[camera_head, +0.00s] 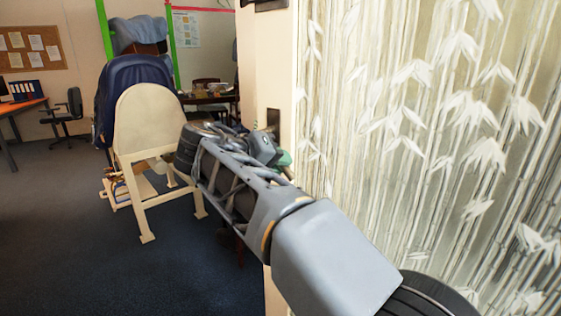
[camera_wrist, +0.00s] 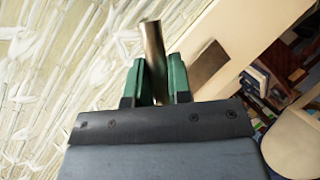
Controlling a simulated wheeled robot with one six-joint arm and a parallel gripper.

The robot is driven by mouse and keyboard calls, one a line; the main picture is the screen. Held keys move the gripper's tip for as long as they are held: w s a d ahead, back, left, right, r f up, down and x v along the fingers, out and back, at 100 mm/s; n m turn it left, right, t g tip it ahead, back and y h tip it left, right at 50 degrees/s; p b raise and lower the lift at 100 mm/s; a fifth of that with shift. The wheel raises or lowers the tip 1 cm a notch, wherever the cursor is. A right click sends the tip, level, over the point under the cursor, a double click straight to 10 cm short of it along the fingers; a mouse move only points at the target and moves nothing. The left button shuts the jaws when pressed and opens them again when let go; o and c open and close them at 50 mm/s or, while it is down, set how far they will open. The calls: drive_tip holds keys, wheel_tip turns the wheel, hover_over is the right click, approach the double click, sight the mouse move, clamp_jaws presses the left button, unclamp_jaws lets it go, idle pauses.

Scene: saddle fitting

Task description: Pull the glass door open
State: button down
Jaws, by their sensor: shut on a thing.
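The glass door (camera_head: 420,120) fills the right side of the head view, with a white bamboo-leaf pattern; it also fills the left of the wrist view (camera_wrist: 50,60). A metal bar-like handle (camera_wrist: 152,50) stands between the green fingers of my gripper (camera_wrist: 158,80) in the wrist view, and the fingers are shut on it. In the head view my arm reaches from the lower right toward the door's left edge; my gripper's green fingertip (camera_head: 285,158) shows there, and the handle is hidden behind the arm.
A cream wooden stand with a dark blue saddle (camera_head: 130,75) is left of my arm. A cream door frame (camera_head: 266,70) carries a dark metal plate (camera_head: 273,120). A desk (camera_head: 20,107) and office chair (camera_head: 68,112) stand far left. Dark carpet (camera_head: 80,220) is open at front left.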

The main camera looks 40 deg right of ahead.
drive_tip(key=c, duration=1.1)
unclamp_jaws()
drive_tip(key=shift+o, duration=0.2)
drive_tip(key=p+v, duration=0.3)
drive_tip(key=v, duration=1.1)
drive_tip(key=shift+p, duration=0.35)
drive_tip(key=shift+d, duration=0.1)
